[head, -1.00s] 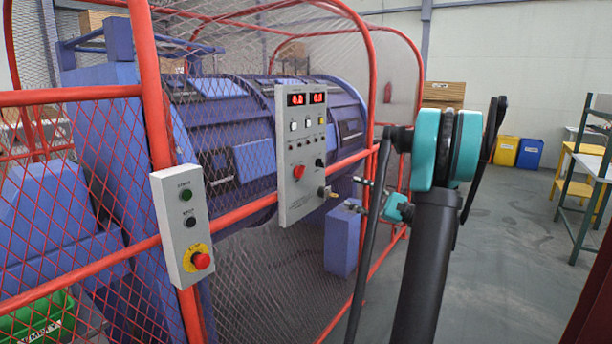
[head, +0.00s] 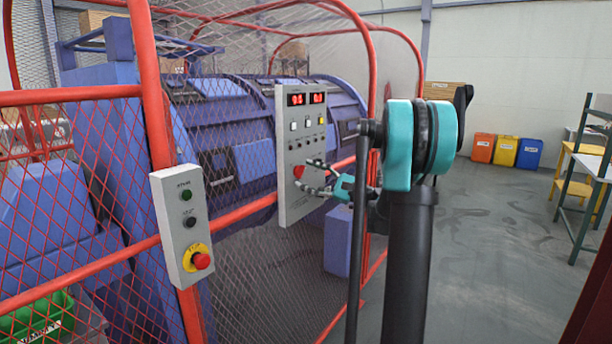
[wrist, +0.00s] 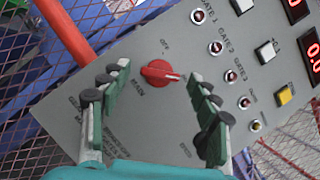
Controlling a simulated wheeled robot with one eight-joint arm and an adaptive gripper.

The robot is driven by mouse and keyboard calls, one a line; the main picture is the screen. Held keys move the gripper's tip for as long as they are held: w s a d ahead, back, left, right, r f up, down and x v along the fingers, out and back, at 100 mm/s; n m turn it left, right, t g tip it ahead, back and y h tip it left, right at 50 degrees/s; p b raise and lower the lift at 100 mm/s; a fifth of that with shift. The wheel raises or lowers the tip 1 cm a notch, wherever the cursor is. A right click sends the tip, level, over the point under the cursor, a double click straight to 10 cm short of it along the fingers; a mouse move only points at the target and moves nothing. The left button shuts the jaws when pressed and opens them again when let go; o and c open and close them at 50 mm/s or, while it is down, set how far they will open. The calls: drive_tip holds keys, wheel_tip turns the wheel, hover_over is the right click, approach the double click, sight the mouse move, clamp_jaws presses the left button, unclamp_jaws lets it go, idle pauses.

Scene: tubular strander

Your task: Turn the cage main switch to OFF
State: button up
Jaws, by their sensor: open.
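The grey control panel (head: 290,208) is mounted on the red guard frame and also fills much of the wrist view (wrist: 120,125). Its red rotary switch (wrist: 160,73) shows near the middle of the wrist view. The knob's pale mark points right in that view; an OFF label is printed above it and other lettering lies below left. In the head view the red knob (head: 298,172) shows just left of my fingertips. My gripper (head: 312,177) is open and empty. In the wrist view its two green fingers (wrist: 158,80) lie either side of the knob, apart from it.
A smaller box with a red emergency button (head: 201,261) is on the frame at left. The panel also carries red displays (head: 306,99), a yellow button (wrist: 285,96) and several small knobs. Red rails and mesh border the panel. Open floor lies right (head: 480,260).

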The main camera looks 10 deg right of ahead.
drive_tip(key=shift+w+a+r, duration=0.15)
drive_tip(key=shift+w+a, duration=0.05)
drive_tip(key=shift+a, duration=0.2)
drive_tip(key=c, duration=1.2)
drive_tip(key=shift+o, duration=0.2)
